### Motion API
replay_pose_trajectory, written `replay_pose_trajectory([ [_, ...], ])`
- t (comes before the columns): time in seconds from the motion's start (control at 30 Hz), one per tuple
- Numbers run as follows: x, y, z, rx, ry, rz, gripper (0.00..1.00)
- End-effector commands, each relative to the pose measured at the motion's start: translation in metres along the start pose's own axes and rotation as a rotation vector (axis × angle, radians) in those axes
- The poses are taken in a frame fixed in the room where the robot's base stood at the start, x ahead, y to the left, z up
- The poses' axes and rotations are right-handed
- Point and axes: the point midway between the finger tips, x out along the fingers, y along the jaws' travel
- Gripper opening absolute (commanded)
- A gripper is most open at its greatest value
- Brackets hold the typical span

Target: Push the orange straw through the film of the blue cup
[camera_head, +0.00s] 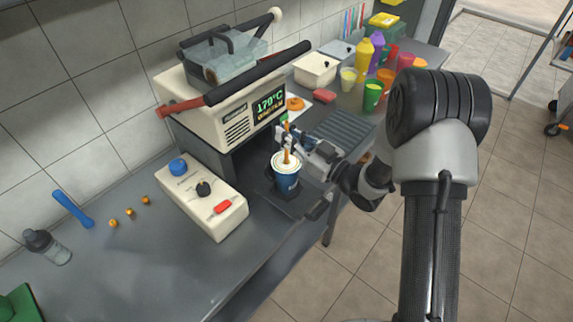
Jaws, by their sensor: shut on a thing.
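The blue cup (287,183) stands upright in front of the press, with a pale film lid (284,162) on top. The orange straw (287,155) is upright over the lid, its lower end at the film near the middle. I cannot tell whether the tip has gone through the film. My gripper (288,138) comes in from the right, just above the cup, and is shut on the straw. The fingertips are small here and partly hide the straw's middle. The straw's upper end shows above the fingers.
The press (225,115) with its display and long black-and-red handle stands behind the cup. A control box (203,197) is at the left. Several coloured cups and bottles (377,60) stand at the back right. A ribbed tray (345,132) lies behind my gripper.

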Motion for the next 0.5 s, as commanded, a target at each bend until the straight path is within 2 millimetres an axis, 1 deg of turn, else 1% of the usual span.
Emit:
replay_pose_trajectory([
  [0.03, -0.001, 0.000, 0.005, 0.000, 0.000, 0.000, 0.00],
  [0.5, -0.003, 0.000, 0.028, 0.000, 0.000, 0.000, 0.00],
])
